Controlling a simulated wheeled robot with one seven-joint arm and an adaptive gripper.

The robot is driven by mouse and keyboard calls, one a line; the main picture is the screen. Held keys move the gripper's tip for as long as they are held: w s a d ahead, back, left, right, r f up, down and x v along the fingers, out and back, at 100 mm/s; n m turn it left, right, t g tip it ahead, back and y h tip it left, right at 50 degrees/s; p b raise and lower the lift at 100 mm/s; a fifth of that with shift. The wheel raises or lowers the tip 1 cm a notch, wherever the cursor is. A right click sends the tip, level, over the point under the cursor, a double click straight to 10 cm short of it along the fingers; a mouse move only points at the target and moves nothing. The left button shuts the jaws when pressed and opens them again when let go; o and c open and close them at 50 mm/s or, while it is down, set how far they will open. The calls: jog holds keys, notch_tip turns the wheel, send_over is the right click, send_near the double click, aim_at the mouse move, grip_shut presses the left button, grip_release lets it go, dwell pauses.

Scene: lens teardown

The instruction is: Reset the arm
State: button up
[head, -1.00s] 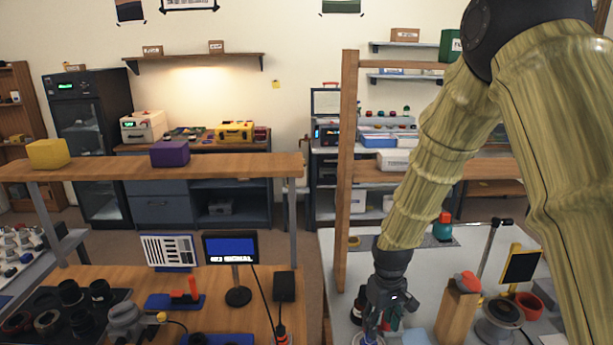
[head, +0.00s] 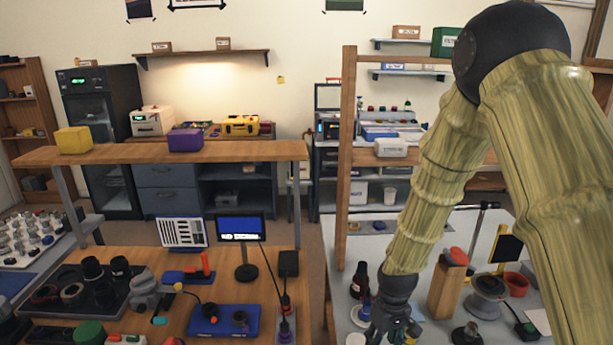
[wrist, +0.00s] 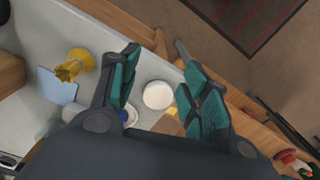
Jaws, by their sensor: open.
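My arm hangs down on the right of the head view, over the grey bench. My gripper (head: 392,330) is at the bottom of that view, above the bench's near left edge. In the wrist view my gripper (wrist: 155,85) has its two teal-padded fingers spread apart, with nothing held between them. A white round thing (wrist: 158,95) lies below, showing in the gap between the fingers. I cannot tell how far below it is.
A wooden post (head: 347,160) rises left of my arm. A dark bottle (head: 361,280) and a wooden block with a red top (head: 447,288) flank the gripper. A black lamp stand (head: 481,235) and a red bowl (head: 516,284) stand farther right. The wooden bench (head: 190,300) at left is crowded.

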jog(key=s+d+f+m, duration=0.1)
jog(key=s+f+m, duration=0.1)
jog(key=s+f, duration=1.15)
jog(key=s+d+f+m, duration=0.1)
jog(key=s+f, duration=0.3)
jog(key=s, duration=0.5)
jog(key=s+d+f+m, duration=0.1)
jog(key=s+f, duration=0.3)
jog(key=s, duration=0.6)
jog(key=shift+s, duration=0.15)
